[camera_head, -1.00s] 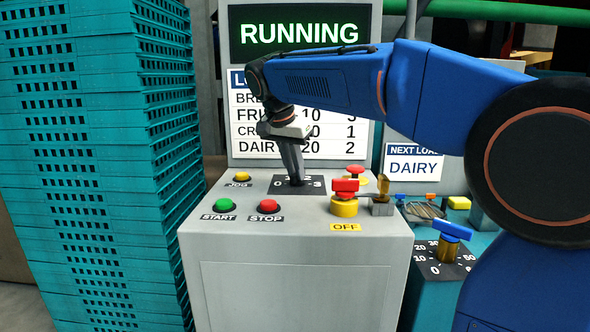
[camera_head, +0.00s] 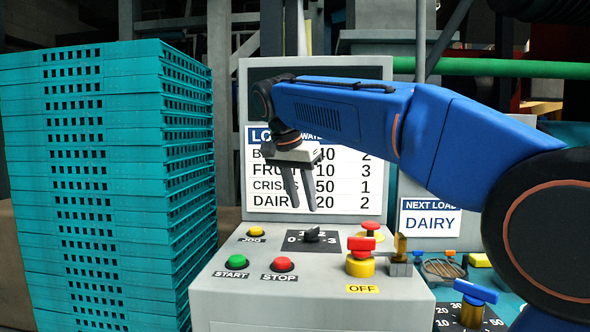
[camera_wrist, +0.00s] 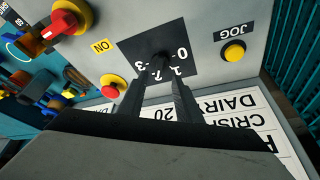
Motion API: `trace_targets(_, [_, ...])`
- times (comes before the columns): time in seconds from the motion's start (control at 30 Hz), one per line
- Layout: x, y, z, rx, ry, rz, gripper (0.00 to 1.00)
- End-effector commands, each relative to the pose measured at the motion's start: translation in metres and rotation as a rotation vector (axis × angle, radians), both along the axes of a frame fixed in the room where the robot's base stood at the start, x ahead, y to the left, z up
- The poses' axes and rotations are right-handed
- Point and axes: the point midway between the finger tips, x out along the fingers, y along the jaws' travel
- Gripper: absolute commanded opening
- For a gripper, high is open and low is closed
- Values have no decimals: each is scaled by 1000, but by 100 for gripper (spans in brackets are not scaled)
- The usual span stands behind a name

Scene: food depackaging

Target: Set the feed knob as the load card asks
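The feed knob (camera_head: 312,235) is a small black knob on a black dial plate marked 0 to 3, on top of the grey console. It also shows in the wrist view (camera_wrist: 161,63); its pointer direction is too dark to tell. The load card (camera_head: 430,220) reads NEXT LOAD DAIRY. On the board (camera_head: 325,195) behind, the DAIRY row shows 20 and 2. My gripper (camera_head: 303,206) is open and empty, raised above the knob and apart from it. In the wrist view its two fingers (camera_wrist: 158,84) are spread, with the knob beyond them.
Near the knob are a yellow JOG button (camera_head: 257,231), green START button (camera_head: 236,262), red STOP button (camera_head: 284,264), a red-handled switch (camera_head: 361,247) by an OFF label, and a red mushroom button (camera_head: 371,229). A blue-handled dial (camera_head: 475,295) is right. Teal crates (camera_head: 110,190) stand left.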

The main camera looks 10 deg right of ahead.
Motion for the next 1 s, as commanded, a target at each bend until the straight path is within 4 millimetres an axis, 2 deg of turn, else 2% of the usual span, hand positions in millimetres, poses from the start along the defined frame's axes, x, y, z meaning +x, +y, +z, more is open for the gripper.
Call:
trace_targets(0.2, [-11, 13, 41, 0, -3, 1, 31])
trace_targets(0.43, [-19, 23, 71, 1, -1, 0, 31])
trace_targets(0.63, [-23, 25, 82, 0, 0, 0, 31])
trace_targets(1.0, [-23, 25, 83, 0, 0, -1, 31])
